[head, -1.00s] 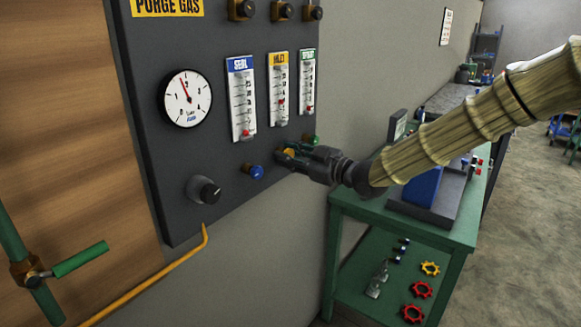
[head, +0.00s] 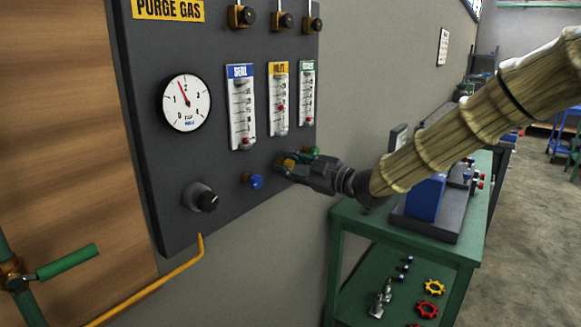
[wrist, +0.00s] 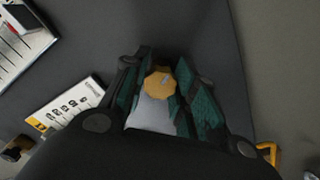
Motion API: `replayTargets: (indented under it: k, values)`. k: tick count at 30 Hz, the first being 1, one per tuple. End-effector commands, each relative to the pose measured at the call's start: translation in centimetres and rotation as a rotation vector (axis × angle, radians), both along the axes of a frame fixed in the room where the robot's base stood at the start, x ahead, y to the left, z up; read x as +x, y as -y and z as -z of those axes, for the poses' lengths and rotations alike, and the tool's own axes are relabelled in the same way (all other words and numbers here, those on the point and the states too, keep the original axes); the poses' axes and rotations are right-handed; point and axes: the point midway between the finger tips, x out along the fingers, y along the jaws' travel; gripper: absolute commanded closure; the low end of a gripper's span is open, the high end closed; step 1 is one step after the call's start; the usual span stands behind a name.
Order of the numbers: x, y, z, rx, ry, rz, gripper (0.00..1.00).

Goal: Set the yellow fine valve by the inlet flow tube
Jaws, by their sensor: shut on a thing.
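The yellow fine valve (head: 289,164) is on the dark purge gas panel, below the inlet flow tube (head: 278,100). In the wrist view the valve's faceted yellow knob (wrist: 159,85) sits between the two green-padded fingers. The exact tube reading is too small to tell.
The blue valve (head: 256,182) is left of my gripper, and a green valve (head: 312,152) is close behind it. A black knob (head: 205,199) and a gauge (head: 186,102) are further left. A green bench (head: 345,222) stands below my arm.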

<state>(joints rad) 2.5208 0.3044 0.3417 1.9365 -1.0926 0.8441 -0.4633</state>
Motion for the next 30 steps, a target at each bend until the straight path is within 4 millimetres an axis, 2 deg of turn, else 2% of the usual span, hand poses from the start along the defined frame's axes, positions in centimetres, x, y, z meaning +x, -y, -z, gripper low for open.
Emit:
replayTargets:
  k: [2,3,6,19,23,30]
  values:
    - [0.0,0.0,0.1,0.0,-0.001,-0.001,0.96]
    - [0.0,0.0,0.1,0.0,-0.001,-0.001,0.67]
    - [0.0,0.0,0.1,0.0,-0.001,-0.001,0.49]
    - [-0.3,0.6,0.0,0.001,0.0,0.001,0.49]
    - [-1.3,1.9,0.0,0.002,-0.001,0.001,0.49]
    - [-3.9,5.4,0.0,0.001,-0.002,0.001,0.49]
